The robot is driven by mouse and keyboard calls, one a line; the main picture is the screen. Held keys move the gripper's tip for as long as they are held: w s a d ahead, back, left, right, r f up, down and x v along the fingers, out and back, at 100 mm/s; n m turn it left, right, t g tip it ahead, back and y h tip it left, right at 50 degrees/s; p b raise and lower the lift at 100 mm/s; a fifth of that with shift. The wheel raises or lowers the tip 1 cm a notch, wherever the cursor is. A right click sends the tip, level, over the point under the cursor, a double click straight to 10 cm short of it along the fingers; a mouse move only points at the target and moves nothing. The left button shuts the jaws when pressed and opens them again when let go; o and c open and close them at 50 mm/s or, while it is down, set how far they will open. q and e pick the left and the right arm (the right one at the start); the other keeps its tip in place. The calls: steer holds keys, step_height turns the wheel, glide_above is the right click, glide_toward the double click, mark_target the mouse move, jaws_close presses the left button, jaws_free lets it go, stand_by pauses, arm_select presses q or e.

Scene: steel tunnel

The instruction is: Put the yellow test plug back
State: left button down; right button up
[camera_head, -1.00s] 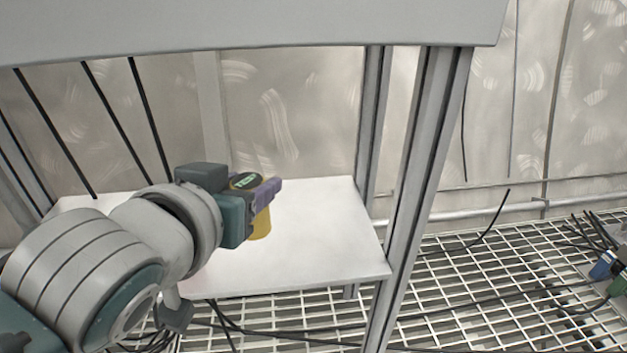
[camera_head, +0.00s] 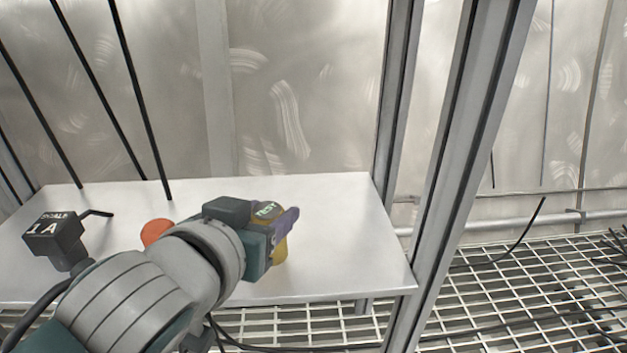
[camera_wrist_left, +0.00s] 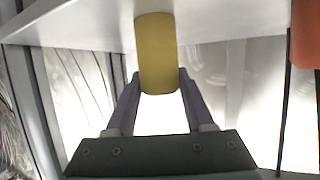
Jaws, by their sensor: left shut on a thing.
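The yellow test plug (camera_head: 280,250) is in my left gripper (camera_head: 284,226), over the right part of the white shelf in the head view. A dark top with "TEST" lettering shows just above the purple fingers. In the left wrist view the yellow plug (camera_wrist_left: 156,48) sits between the two purple fingers of my left gripper (camera_wrist_left: 158,84), which are shut on it. I cannot tell whether the plug touches the shelf. My right gripper is not in view.
The white shelf (camera_head: 335,205) has free room behind and right of the gripper. A black block labelled "SCALE 1 A" (camera_head: 56,240) and an orange round thing (camera_head: 156,231) are to the left. A grey metal post (camera_head: 455,170) rises at the shelf's right. Black cables hang behind.

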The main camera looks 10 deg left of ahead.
arm_select(q)
steer(key=shift+r, duration=0.1)
steer(key=shift+c, duration=1.4)
jaws_free()
steer(key=shift+s+r+p, duration=0.25)
steer(key=shift+p, duration=0.15)
steer(key=s+a+r+g+p, duration=0.1)
steer(key=s+g, duration=0.2)
steer(key=s, duration=0.5)
steer(key=s+a+r+m+g+p, duration=0.1)
steer(key=s+a+g+p, duration=0.1)
steer(key=s, duration=0.7)
steer(key=s+a+r+g+p, duration=0.1)
steer(key=s+g, duration=0.3)
steer(key=s, duration=0.4)
steer(key=shift+s+a+r+g+y+p, duration=0.3)
steer(key=shift+a+g+p, duration=0.1)
steer(key=shift+a+p, duration=0.35)
